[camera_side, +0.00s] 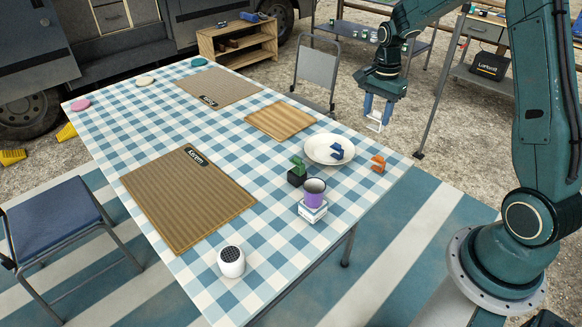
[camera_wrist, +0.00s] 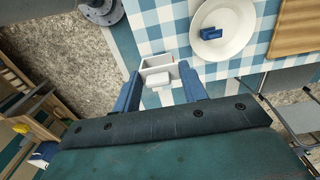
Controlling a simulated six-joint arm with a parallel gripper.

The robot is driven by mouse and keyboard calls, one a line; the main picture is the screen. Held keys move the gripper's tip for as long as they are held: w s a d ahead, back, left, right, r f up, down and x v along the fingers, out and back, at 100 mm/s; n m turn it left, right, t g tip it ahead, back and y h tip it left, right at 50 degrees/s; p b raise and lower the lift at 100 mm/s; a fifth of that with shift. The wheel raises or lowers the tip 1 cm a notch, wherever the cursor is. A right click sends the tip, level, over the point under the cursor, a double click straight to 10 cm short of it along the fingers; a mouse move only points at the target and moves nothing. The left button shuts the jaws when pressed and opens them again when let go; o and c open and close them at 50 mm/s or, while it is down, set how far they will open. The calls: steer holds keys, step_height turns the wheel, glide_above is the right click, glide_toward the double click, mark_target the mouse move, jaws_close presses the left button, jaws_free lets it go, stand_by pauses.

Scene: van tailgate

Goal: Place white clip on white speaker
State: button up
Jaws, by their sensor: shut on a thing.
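My gripper (camera_side: 377,113) is shut on the white clip (camera_side: 375,125) and holds it in the air beyond the table's right edge, near the plate. In the wrist view the white clip (camera_wrist: 157,66) sits between the two blue fingers of my gripper (camera_wrist: 162,82). The white speaker (camera_side: 231,262) is a small rounded body with a dark grille on top. It stands upright at the near end of the table, well away from my gripper, with nothing on it. The speaker does not show in the wrist view.
A white plate (camera_side: 322,149) holds a blue clip (camera_side: 337,151). A green clip (camera_side: 297,164) is on a black box (camera_side: 297,178). A purple cup (camera_side: 314,194) stands on a white box (camera_side: 312,212). An orange clip (camera_side: 378,164) lies near the edge. A brown mat (camera_side: 185,205) lies beside the speaker.

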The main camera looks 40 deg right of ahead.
steer(key=w+a+r+n, duration=0.2)
steer(key=w+a+n, duration=0.35)
steer(key=a, duration=0.55)
step_height(320, 180, up, 4)
steer(key=n, duration=1.3)
glide_above(230, 254)
steer(key=shift+m, duration=0.25)
step_height(230, 254, down, 20)
steer(key=shift+r, duration=0.1)
steer(key=shift+f, duration=0.2)
